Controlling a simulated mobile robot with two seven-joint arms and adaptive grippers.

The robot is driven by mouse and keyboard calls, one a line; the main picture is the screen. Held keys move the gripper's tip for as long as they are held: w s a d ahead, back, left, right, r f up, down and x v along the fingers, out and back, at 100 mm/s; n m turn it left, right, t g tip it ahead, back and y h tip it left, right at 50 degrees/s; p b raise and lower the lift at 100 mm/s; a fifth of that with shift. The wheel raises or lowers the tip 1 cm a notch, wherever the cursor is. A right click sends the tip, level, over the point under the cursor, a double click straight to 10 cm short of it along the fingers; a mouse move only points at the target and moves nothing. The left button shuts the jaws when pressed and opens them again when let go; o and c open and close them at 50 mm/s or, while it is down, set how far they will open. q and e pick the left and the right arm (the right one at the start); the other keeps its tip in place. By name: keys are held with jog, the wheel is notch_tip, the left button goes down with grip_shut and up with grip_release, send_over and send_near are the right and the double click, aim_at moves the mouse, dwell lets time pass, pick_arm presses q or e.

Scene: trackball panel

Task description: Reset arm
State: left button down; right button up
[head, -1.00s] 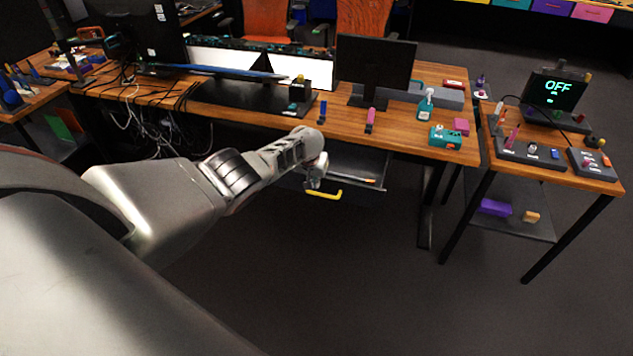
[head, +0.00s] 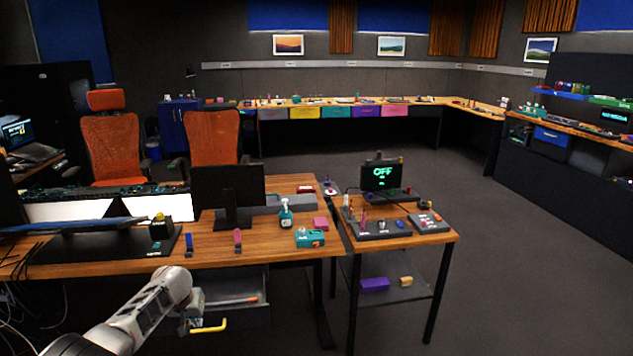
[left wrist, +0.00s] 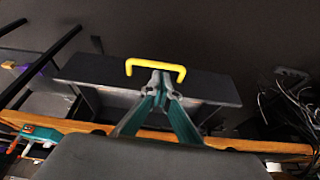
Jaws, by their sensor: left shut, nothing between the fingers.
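My left arm comes in from the lower left of the head view. My left gripper (head: 190,318) is at its end, in front of the open drawer (head: 240,312) under the wooden desk (head: 290,246). In the left wrist view, the teal fingers of my left gripper (left wrist: 163,84) are together with nothing between them. The yellow drawer handle (head: 210,327) is just beside the gripper. In the left wrist view the handle (left wrist: 156,62) shows just beyond the fingertips; I cannot tell whether they touch it. My right gripper is in neither view.
A side table (head: 400,236) with a trackball panel (head: 428,222) and a monitor reading OFF (head: 381,178) stands right of the desk. Cables (head: 12,310) hang at the left. Orange chairs (head: 212,138) stand behind the desk. The floor at right is clear.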

pick_arm(q)
jog(key=s+d+f+m+t+h, duration=0.2)
jog(key=s+d+f+m+t, duration=0.15)
jog(key=s+d+f, duration=1.3)
jog(key=s+d+r, duration=0.1)
jog(key=s+r, duration=0.2)
jog(key=s, duration=0.5)
jog(key=s+d+r+m+t, duration=0.1)
jog(key=s+r, duration=0.3)
jog(key=s, duration=0.4)
jog(key=s+d+r+m+t+h, duration=0.1)
jog(key=s+r, duration=0.3)
jog(key=s, duration=0.4)
jog(key=shift+m+t, duration=0.25)
